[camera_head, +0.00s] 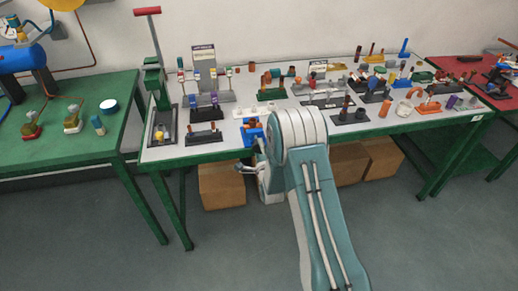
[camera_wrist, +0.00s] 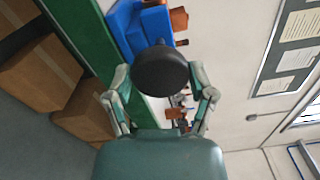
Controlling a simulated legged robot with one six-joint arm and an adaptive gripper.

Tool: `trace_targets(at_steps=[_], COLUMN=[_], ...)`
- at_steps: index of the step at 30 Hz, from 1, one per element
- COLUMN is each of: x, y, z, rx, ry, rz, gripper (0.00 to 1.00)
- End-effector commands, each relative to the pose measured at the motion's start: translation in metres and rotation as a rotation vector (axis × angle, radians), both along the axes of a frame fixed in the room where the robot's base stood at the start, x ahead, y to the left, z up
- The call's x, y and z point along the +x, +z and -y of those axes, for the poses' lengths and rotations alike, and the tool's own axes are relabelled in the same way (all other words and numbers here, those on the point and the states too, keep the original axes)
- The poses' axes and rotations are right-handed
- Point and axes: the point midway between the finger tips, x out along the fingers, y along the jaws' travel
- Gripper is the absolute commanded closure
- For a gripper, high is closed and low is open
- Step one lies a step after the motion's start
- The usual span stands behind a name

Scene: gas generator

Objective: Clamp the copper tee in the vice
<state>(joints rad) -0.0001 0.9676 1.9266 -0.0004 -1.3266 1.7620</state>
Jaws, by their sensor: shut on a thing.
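The blue vice (camera_head: 250,136) stands at the front edge of the grey-topped bench, just left of my arm. It also shows at the top of the wrist view (camera_wrist: 148,28). A copper-coloured piece, apparently the tee (camera_wrist: 179,19), is at the vice's jaw end; whether the jaws press on it cannot be told. A round black knob (camera_wrist: 160,72) sits in front of the vice. My gripper (camera_wrist: 160,80) has its fingers on either side of this knob and is shut on it. In the head view my gripper (camera_head: 262,172) is partly hidden by my arm.
The grey bench (camera_head: 222,147) carries many small fixtures and parts behind the vice. A tall green press with a red handle (camera_head: 147,11) stands at its left. Cardboard boxes (camera_head: 221,186) lie beneath. A green table (camera_head: 70,150) is left, a red one right.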

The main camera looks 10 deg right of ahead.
Motion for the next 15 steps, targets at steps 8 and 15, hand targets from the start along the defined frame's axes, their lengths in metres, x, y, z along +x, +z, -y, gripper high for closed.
trace_targets(at_steps=[8, 15], x=[-0.0012, -0.0015], y=[-0.0042, -0.005], z=[0.0003, 0.0004], rx=[0.056, 0.055], ry=[0.0, -0.001], rz=[-0.012, -0.014], gripper=[0.77, 0.77])
